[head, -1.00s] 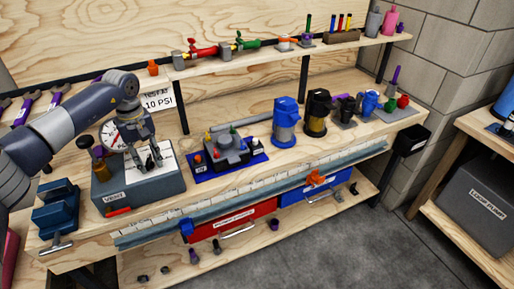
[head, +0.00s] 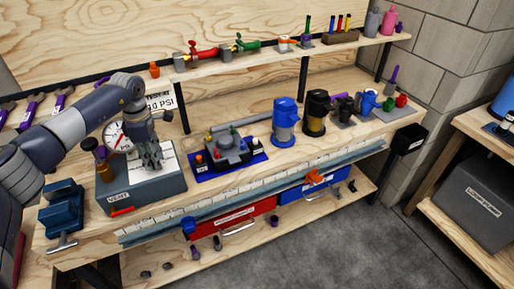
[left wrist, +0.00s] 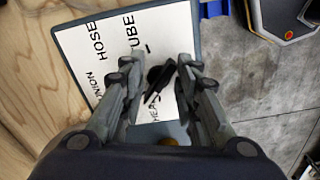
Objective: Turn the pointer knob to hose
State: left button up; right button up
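The black pointer knob (left wrist: 160,77) is on a white label plate (left wrist: 92,55) in the left wrist view. The plate carries the words UNION, HOSE and TUBE, and a partly hidden one starting HEA. The plate is on top of the grey box marked VENT (head: 150,192). My left gripper (left wrist: 158,52) is over the plate with its fingers apart, one on each side of the knob. A gap shows between the left finger and the knob; contact on the right side cannot be told. In the head view my left gripper (head: 150,158) hides the knob. My right gripper is not in view.
A round gauge (head: 116,136) and an amber bottle (head: 103,168) stand close behind and left of the gripper. A blue vise (head: 62,212) is at the bench's left end. A dark device on a blue mat (head: 262,157) stands to the right.

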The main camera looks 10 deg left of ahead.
pick_arm(q)
jog(key=shift+w+r+n, duration=0.1)
jog(key=shift+r+n, duration=0.15)
jog(key=shift+n, duration=0.25)
notch_tip(320, 180, up, 10)
jog(key=b, duration=0.2)
jog(key=d+f+t+h, duration=0.1)
jog(key=d+h, duration=0.4)
jog(key=d, duration=1)
jog(key=d+f+t+h, duration=0.1)
jog(key=d+f+h, duration=0.3)
jog(key=d, duration=1.2)
jog(key=shift+w+f+t+h, duration=0.2)
jog(key=shift+w+t+h, duration=0.1)
jog(key=shift+h, duration=0.3)
